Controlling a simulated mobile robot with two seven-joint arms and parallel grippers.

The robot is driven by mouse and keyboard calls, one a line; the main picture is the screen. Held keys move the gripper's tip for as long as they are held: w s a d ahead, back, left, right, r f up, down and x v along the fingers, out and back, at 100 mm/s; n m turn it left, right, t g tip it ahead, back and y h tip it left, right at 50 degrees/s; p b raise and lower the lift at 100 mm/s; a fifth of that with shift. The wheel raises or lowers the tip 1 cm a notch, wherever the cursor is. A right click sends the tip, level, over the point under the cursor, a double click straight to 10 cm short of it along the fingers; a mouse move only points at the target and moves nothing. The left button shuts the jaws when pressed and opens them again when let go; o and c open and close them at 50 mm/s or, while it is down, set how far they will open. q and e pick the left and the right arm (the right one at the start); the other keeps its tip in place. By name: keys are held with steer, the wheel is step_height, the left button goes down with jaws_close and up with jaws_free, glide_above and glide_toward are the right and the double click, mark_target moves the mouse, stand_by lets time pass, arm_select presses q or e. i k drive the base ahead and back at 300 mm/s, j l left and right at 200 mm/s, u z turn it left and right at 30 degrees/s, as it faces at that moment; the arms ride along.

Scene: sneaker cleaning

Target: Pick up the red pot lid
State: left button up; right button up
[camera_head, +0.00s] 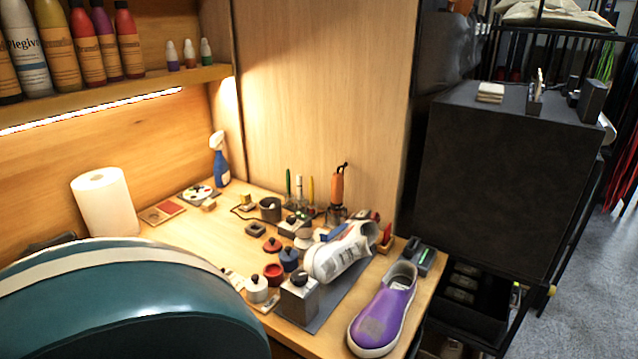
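A small red pot lid (272,245) with a knob on top lies on the wooden table (190,240), near the middle of the cluttered area. A red pot (273,274) stands just in front of it; it looks open at the top. A blue pot (289,260) stands to the lid's right and front, and a white pot (257,289) is nearer the front edge. Neither of my grippers is in view.
A white sneaker (340,254) and a grey metal box (299,297) are on a dark mat to the right. A purple shoe (383,312) stands at the right edge. A paper roll (105,203) is at left. The table's left middle is fairly clear; its lower left is hidden.

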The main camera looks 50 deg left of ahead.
mark_target(272, 245)
steer(key=u, duration=1.95)
